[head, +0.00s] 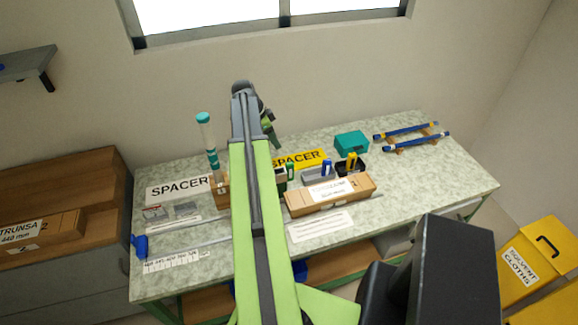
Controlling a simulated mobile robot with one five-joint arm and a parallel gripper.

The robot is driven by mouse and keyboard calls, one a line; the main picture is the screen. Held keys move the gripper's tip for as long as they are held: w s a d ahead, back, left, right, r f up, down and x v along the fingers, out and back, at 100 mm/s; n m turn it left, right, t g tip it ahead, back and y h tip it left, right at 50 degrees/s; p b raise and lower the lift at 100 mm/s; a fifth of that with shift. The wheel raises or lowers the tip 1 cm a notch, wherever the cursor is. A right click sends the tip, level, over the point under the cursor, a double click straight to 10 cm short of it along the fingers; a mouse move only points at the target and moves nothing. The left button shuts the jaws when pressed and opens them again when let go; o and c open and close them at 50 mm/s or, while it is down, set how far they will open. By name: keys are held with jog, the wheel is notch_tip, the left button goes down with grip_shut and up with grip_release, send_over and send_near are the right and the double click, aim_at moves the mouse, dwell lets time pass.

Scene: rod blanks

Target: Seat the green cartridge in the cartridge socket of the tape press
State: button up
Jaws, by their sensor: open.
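A small green block (290,171), which looks like the green cartridge, stands upright at the middle of the bench, just right of my arm. A dark piece (281,181) beside it is partly behind my arm; I cannot tell whether it is the tape press. No cartridge socket can be made out. My raised green arm crosses the middle of the view and bends down behind itself near the wall. My gripper is hidden behind the arm, so its fingertips and its distance from the cartridge do not show.
A blue block (327,167) and a yellow block (351,161) stand in holders to the right, behind a long cardboard box (330,195). A teal box (351,143) and blue rods (412,135) lie farther right. A tall teal-capped tube (207,140) stands left of my arm.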

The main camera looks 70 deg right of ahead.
jog(key=b, duration=1.1)
send_near(289, 164)
jog(key=x, duration=0.5)
jog(key=shift+d+f, duration=0.15)
jog(key=shift+d, duration=0.05)
jog(key=b+x, duration=0.4)
jog(key=x, duration=0.1)
jog(key=shift+f+b, duration=0.2)
jog(key=shift+b, duration=0.2)
jog(key=shift+r, duration=0.2)
jog(key=shift+c, duration=0.5)
grip_shut()
